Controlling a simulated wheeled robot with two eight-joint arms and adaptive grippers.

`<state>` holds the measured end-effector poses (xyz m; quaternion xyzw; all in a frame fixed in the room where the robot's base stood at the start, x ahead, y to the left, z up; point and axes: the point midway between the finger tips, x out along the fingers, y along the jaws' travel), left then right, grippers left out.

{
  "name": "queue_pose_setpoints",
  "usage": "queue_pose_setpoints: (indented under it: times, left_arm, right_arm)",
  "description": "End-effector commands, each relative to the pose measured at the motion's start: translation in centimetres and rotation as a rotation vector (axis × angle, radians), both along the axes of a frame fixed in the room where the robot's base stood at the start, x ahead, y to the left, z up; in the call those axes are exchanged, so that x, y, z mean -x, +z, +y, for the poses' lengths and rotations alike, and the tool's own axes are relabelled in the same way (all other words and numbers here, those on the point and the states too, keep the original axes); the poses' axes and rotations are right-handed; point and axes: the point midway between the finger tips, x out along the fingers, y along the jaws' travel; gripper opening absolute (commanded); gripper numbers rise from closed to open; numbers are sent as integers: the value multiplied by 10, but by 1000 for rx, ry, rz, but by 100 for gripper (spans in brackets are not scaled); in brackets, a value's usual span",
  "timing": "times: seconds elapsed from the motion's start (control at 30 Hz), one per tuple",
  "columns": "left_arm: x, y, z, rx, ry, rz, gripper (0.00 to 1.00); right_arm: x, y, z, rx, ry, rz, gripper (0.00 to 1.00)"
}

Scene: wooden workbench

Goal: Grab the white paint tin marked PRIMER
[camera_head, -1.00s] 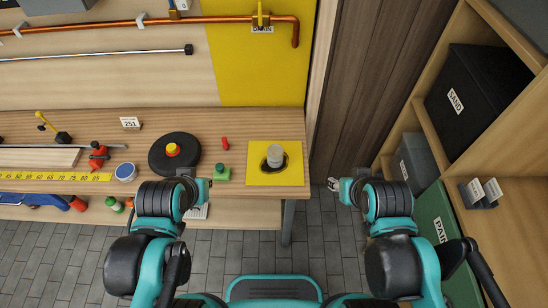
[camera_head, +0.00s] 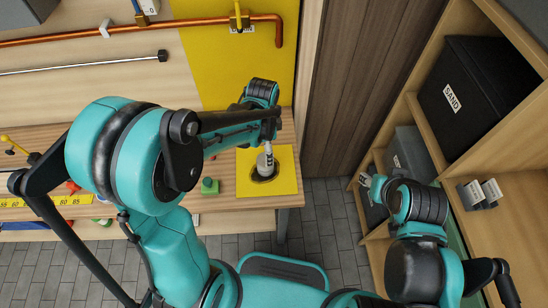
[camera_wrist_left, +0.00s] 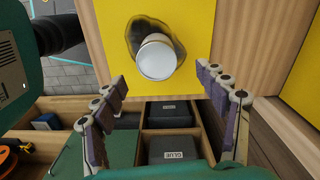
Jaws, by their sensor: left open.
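A pale white-grey tin (camera_head: 264,166) stands on a yellow sheet (camera_head: 288,181) at the right end of the bench, with a dark patch around its base. In the left wrist view the tin (camera_wrist_left: 157,58) shows its round pale lid; no label is readable. My left gripper (camera_head: 268,137) is just above the tin and hides part of it. In the wrist view its two fingers (camera_wrist_left: 160,78) are spread, empty, with the tin ahead between and beyond their tips. My right gripper (camera_head: 368,181) is off to the right, away from the bench and near the shelf; its fingers are too small to judge.
A green block (camera_head: 209,186) lies left of the yellow sheet. A copper pipe (camera_head: 190,22) runs along the wall behind. Shelves with a black SAND bin (camera_head: 475,90) stand at right. My left arm hides much of the bench. Boxes marked GLUE (camera_wrist_left: 172,148) show in the wrist view.

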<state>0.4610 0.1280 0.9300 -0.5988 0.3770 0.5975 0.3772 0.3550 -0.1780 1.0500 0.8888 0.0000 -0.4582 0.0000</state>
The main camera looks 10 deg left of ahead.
Motion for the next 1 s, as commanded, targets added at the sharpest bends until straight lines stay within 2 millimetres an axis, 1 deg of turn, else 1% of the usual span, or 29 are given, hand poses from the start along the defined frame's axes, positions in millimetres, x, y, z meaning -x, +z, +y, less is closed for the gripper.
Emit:
queue_pose_setpoints:
  times: [0.2, 0.37, 0.6, 0.7, 0.87, 0.9, 0.93, 0.97, 1.0]
  left_arm:
    - [0, -25, 0, -1, -11, 6, 73]
    - [1, -38, 1, -1, -10, 5, 73]
    - [4, -75, 4, -1, -9, 5, 73]
    - [4, -81, 4, -1, -9, 4, 73]
    - [5, -79, 4, -1, -9, 4, 73]
    - [5, -79, 4, -1, -9, 4, 68]
    - [5, -79, 4, -1, -9, 4, 60]
    - [5, -79, 4, -1, -8, 4, 52]
    - [5, -79, 4, -1, -8, 4, 42]
  right_arm:
    - [0, -10, 0, 0, 0, 0, 40]
    - [0, -16, 0, 0, 0, 0, 40]
    - [0, -34, 0, 0, 0, 0, 40]
    - [0, -36, 0, 0, 0, 0, 40]
    - [0, -34, 0, 0, 0, 0, 40]
    - [0, -34, 0, 0, 0, 0, 40]
    - [0, -34, 0, 0, 0, 0, 40]
    - [0, -34, 0, 0, 0, 0, 40]
    - [0, -34, 0, 0, 0, 0, 40]
